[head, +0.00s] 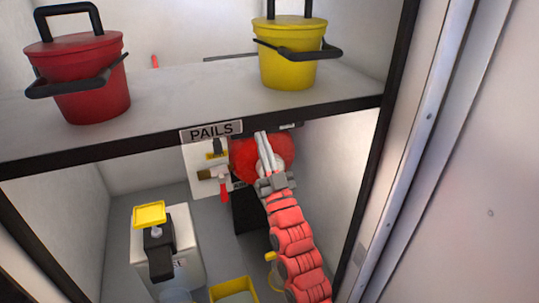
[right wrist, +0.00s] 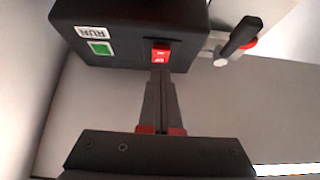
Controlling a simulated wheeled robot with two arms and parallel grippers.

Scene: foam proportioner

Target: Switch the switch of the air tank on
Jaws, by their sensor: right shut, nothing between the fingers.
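The red, rounded air tank (head: 244,160) sits under the shelf in the head view, partly hidden behind my right arm. In the right wrist view a black box (right wrist: 130,22) carries a small red switch (right wrist: 160,52). My right gripper (head: 262,136) reaches up in front of the tank. Its fingers are shut and empty. In the right wrist view the fingertips of my right gripper (right wrist: 160,74) are just below the switch in the picture; whether they touch it I cannot tell. My left gripper does not show.
A green square (right wrist: 100,48) labelled RUN and a black lever (right wrist: 240,38) are near the switch. A shelf (head: 190,95) bears a red pail (head: 90,90) and a yellow pail (head: 288,65). A white container (head: 185,235) stands lower left; a metal frame is at right.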

